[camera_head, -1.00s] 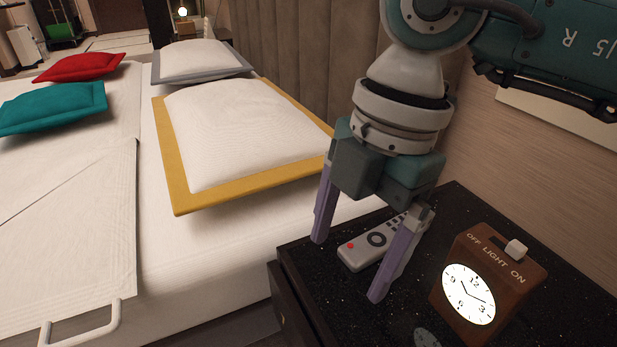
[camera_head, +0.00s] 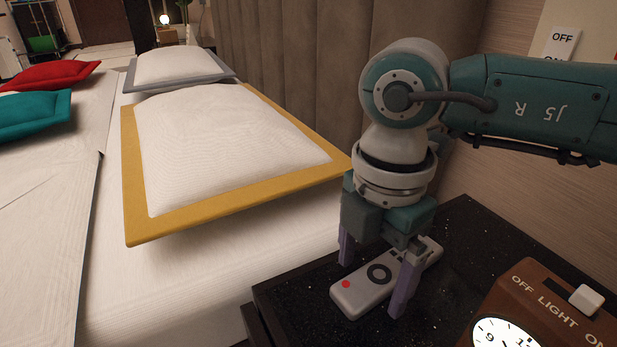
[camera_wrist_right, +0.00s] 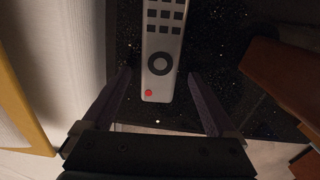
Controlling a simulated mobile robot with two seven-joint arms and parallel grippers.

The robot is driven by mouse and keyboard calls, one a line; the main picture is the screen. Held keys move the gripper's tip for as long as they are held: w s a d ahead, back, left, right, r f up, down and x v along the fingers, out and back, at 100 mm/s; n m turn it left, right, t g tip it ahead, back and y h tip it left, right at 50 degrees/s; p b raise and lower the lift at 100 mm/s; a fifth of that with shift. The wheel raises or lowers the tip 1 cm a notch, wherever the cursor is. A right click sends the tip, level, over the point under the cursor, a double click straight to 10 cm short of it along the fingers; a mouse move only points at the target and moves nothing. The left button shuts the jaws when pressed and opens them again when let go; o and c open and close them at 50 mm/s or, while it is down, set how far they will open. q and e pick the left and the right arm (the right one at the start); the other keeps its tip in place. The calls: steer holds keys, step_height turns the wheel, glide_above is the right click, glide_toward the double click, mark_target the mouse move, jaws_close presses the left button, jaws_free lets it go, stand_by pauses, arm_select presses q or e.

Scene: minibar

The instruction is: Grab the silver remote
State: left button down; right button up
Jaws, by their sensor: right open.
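The silver remote (camera_head: 360,292) lies flat on the black nightstand (camera_head: 300,292), with a red button, a dark ring and dark keys on top. My right gripper (camera_head: 372,286) is open and points down, its two purple fingers on either side of the remote. In the right wrist view the remote (camera_wrist_right: 160,62) runs between the open fingers (camera_wrist_right: 164,98), with its red-button end nearest the gripper. I cannot tell whether either finger touches it. Nothing is between the fingertips except the remote. My left gripper is not in view.
A brown wooden clock (camera_head: 540,305) with switch lettering stands right of the remote. The bed with a yellow-edged pillow (camera_head: 235,150) borders the nightstand on the left. A padded headboard (camera_head: 290,70) and wall stand behind.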

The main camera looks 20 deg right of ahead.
steer(key=shift+f, duration=0.4)
steer(key=shift+r, duration=0.1)
jaws_close()
stand_by(0.3)
